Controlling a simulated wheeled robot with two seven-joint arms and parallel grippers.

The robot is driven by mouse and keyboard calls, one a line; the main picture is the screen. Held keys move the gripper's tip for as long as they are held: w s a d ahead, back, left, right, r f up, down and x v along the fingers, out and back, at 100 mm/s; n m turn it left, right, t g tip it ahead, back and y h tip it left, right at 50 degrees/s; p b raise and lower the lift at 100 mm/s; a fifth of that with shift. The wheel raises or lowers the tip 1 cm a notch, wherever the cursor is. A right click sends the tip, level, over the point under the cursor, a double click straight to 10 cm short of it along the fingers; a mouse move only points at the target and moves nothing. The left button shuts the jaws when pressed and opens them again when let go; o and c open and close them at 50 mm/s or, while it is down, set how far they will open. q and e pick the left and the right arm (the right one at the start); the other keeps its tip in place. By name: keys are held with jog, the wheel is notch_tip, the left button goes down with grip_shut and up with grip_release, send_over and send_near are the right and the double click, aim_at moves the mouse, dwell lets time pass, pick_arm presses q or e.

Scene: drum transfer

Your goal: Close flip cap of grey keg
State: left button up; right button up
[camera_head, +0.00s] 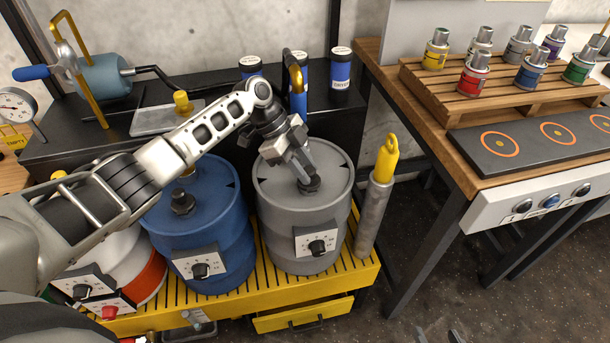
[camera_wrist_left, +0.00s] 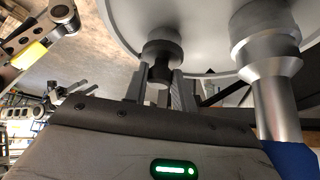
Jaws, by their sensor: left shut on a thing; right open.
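The grey keg (camera_head: 287,225) stands upright on the yellow slatted platform, right of the blue keg. Its dark cap (camera_head: 310,186) sits on the right front part of the lid, partly hidden by my left gripper (camera_head: 305,177). In the left wrist view, the left gripper (camera_wrist_left: 158,88) is shut on the narrow dark end of the cap (camera_wrist_left: 161,52), which sits against the pale keg lid (camera_wrist_left: 205,35). I cannot tell whether the cap is fully closed. My right gripper (camera_head: 438,337) shows only as dark fingertips at the bottom edge, apart and empty, far from the keg.
The blue keg (camera_head: 215,235) stands close on the left, under my left arm. A grey post with a yellow top (camera_head: 374,205) stands just right of the grey keg. The yellow platform (camera_head: 365,275) has a drawer below. A wooden table (camera_head: 450,165) with small canisters is at right.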

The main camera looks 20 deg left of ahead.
pick_arm(q)
jog(key=shift+f, duration=0.15)
pick_arm(e)
jog(key=shift+f, duration=0.1)
jog(key=shift+w+a+r, duration=0.15)
jog(key=shift+w+r, duration=0.05)
jog(key=shift+r, duration=0.05)
pick_arm(q)
jog(key=o, duration=0.7)
pick_arm(e)
jog(key=shift+f, duration=0.1)
pick_arm(q)
jog(key=shift+w+a+r, duration=0.1)
jog(key=shift+a+r, duration=0.1)
jog(key=shift+r, duration=0.05)
jog(key=b+v, duration=0.1)
jog(key=v, duration=1.4)
jog(key=shift+w+a, duration=0.2)
pick_arm(e)
jog(key=shift+f, duration=0.2)
